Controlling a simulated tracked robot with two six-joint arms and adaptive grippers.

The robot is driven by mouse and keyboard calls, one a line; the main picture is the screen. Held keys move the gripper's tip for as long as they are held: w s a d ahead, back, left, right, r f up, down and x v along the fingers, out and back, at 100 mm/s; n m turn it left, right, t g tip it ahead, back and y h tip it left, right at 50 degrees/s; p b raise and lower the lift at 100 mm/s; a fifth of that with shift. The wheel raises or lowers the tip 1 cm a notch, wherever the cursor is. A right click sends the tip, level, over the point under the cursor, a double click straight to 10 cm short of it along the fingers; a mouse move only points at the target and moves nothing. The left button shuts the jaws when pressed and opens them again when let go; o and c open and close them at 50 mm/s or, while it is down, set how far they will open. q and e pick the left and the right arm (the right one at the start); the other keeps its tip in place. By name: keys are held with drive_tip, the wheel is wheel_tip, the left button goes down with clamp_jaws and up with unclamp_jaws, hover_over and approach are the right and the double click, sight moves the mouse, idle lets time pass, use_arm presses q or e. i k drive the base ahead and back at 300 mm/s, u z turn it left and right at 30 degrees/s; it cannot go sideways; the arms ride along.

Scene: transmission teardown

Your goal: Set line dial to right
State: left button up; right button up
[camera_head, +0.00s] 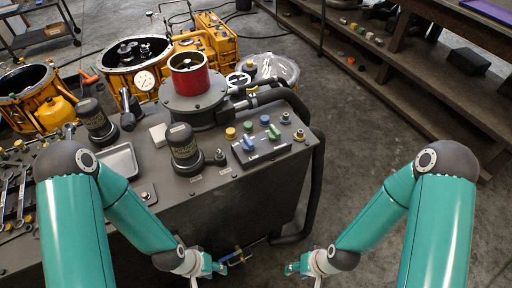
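A small control panel (266,145) sits on the right part of the dark machine's top. It carries blue and green knobs (269,130) and yellow and pale buttons. Which knob is the line dial, and where it points, is too small to tell. My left gripper (220,268) hangs low in front of the machine, at the bottom of the view. My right gripper (290,268) is low to its right, over the floor. Both are well apart from the panel. The finger gaps are too small to make out.
The dark machine (225,205) fills the middle left. Two dark cylinders (184,146) (96,118), a red cylinder (188,78) and a metal tray (119,161) stand on it. A black hose (317,180) runs down its right side. Open floor (365,120) lies to the right, before a wooden shelf (400,80).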

sight(247, 145)
drive_tip(key=z, duration=1.25)
drive_tip(key=i, duration=0.15)
drive_tip(key=u, duration=3.1)
drive_tip(key=k, duration=1.35)
drive_tip(key=z, duration=0.4)
drive_tip(key=i, duration=1)
drive_tip(key=z, duration=0.05)
